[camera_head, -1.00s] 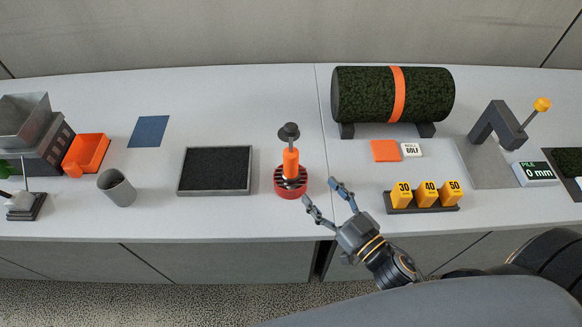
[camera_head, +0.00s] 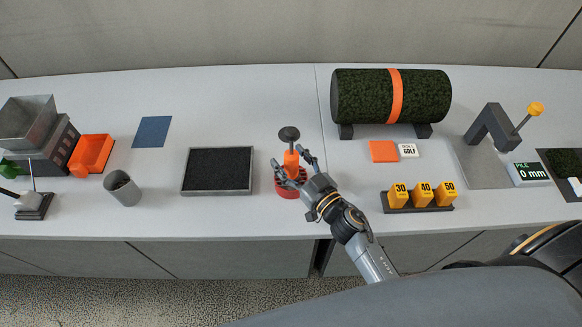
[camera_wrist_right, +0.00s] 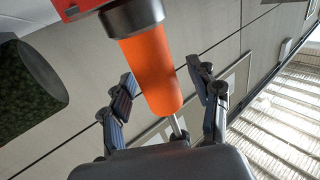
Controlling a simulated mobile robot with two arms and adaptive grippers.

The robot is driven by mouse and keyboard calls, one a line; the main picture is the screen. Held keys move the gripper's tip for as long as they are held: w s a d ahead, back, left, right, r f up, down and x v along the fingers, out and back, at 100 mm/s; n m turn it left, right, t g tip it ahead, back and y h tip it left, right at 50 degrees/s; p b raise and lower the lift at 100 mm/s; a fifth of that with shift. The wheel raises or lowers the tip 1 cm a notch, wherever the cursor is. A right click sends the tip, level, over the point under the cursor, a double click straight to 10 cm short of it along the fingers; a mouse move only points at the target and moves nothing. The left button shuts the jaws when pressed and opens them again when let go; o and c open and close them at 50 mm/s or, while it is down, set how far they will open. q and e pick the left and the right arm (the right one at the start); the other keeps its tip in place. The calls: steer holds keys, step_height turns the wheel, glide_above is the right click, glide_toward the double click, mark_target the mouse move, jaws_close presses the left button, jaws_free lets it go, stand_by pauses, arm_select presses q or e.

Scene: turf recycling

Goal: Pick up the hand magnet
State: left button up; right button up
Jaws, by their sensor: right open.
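The hand magnet has a red round base (camera_head: 287,194), an orange handle (camera_head: 291,158) and a dark round knob (camera_head: 289,133) on a thin rod. It stands upright on the counter. My right gripper (camera_head: 287,157) is open, with its fingers on either side of the orange handle. In the right wrist view the handle (camera_wrist_right: 152,70) lies between the open fingers (camera_wrist_right: 160,75), and I see no clear contact. The knob end is hidden behind the gripper body there. My left gripper is not in view.
A dark tray (camera_head: 216,190) lies left of the magnet, with a grey cup (camera_head: 122,190) further left. A turf roll (camera_head: 360,97) lies behind on the right. Yellow numbered blocks (camera_head: 422,193) stand right of my arm. The counter behind the magnet is clear.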

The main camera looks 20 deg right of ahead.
jaws_close()
steer(key=shift+r, duration=0.1)
stand_by(0.3)
